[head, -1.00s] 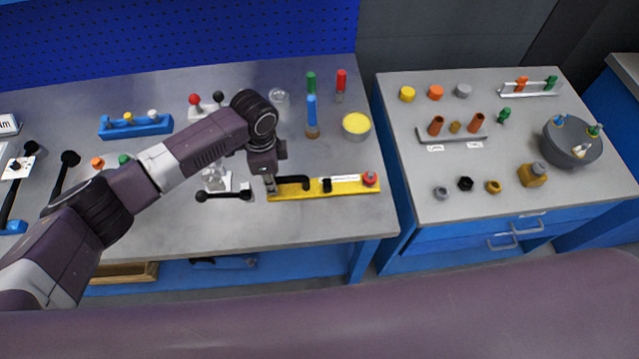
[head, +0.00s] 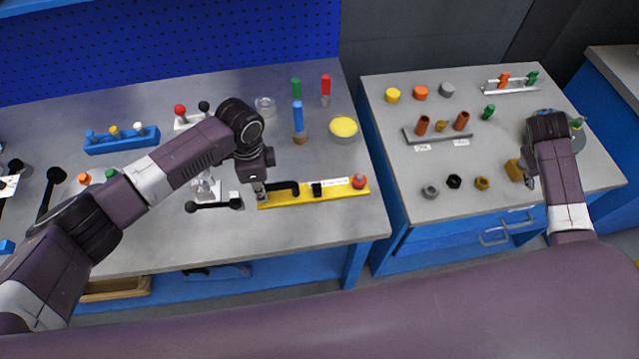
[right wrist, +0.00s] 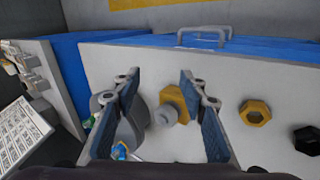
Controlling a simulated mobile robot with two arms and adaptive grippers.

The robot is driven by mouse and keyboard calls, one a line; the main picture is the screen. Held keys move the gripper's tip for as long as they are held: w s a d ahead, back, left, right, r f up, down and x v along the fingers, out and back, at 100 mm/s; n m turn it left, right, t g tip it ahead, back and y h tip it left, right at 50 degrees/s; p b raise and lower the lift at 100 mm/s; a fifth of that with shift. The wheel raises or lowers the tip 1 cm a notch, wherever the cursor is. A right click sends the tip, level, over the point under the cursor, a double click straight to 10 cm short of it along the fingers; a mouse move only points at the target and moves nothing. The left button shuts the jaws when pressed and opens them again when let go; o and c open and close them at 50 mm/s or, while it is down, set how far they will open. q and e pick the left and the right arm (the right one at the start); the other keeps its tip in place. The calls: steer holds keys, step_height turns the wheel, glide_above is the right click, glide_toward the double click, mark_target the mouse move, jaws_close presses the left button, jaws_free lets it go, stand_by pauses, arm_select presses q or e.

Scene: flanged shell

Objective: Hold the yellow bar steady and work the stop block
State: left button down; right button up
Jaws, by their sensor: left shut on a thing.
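The yellow bar (head: 335,193) lies on the left bench, with a black handle (head: 285,187), a small black block (head: 316,189) that may be the stop block, a white label and a red knob (head: 359,181) along it. My left gripper (head: 259,193) is shut on the bar's left end; its fingertips are small in the head view. My right gripper (head: 530,183) is over the right-hand table, away from the bar. In the right wrist view it is open (right wrist: 157,80), and a yellow fitting with a grey cap (right wrist: 178,104) shows between and beyond its fingers.
A grey round container (right wrist: 130,128) is partly hidden by a right finger. A grey nut (head: 430,191), a black nut (head: 454,181) and a brass nut (head: 482,183) lie near the right table's front. A black-ended lever (head: 215,205) lies left of the bar. Bare bench lies before the bar.

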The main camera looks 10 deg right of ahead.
steer(key=w+a+n+y, duration=0.1)
steer(key=w+a, duration=0.1)
steer(key=a, duration=0.2)
steer(key=w+a+n+t+y, duration=0.1)
steer(key=w+a, duration=0.2)
steer(key=a, duration=0.1)
steer(key=w+a+n, duration=0.1)
steer(key=w+a, duration=0.1)
steer(key=a, duration=0.2)
steer(key=shift+w+a+y, duration=0.2)
steer(key=shift+w+y, duration=0.1)
steer(key=shift+y, duration=0.1)
steer(key=w+a+n+t+y, duration=0.1)
steer(key=w+a+n+y, duration=0.3)
steer(key=a, duration=1)
steer(key=n+g+y, duration=0.2)
steer(key=n+y, duration=0.2)
steer(key=n, duration=0.8)
glide_toward(318, 187)
steer(key=x, duration=0.9)
steer(key=shift+f, duration=0.1)
steer(key=shift+c, duration=0.3)
jaws_close()
